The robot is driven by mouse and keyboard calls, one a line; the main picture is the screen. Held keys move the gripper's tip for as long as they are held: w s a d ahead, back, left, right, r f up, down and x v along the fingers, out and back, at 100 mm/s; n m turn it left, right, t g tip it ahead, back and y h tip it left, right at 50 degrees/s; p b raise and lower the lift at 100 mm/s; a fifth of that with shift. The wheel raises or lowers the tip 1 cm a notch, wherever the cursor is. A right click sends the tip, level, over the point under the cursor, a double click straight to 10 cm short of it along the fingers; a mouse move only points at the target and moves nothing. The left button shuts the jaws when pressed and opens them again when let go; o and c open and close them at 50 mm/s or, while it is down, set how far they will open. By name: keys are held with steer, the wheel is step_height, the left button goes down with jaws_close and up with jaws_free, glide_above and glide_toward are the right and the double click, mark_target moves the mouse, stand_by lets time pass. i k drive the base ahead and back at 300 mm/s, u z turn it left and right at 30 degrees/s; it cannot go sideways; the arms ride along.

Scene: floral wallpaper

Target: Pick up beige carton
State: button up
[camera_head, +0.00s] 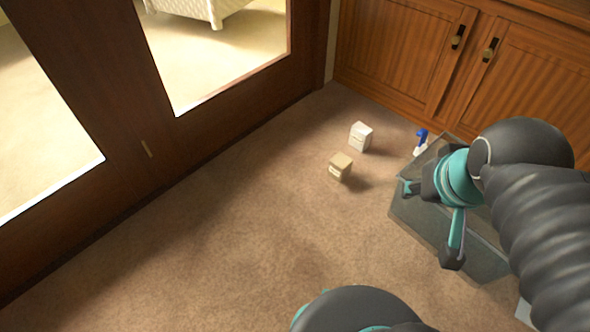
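The beige carton (340,167) is a small box on the brown carpet near the middle of the view. My gripper (430,222) is to the right of it and lower in the picture, over a see-through container. Its two teal and dark fingers are spread apart, with nothing visible between them. The gripper is apart from the carton, and the carton is fully in view. My arm hides part of the container.
A white carton (360,137) stands just behind and right of the beige one. A blue and white bottle (420,141) is by the see-through container (413,217). Wooden cabinets (405,52) stand behind; a dark-framed glass door (125,125) runs along the left. Carpet in front is clear.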

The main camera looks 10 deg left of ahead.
mark_target(339, 167)
steer(key=z, duration=1.15)
steer(key=i, duration=0.8)
steer(key=u, duration=2.8)
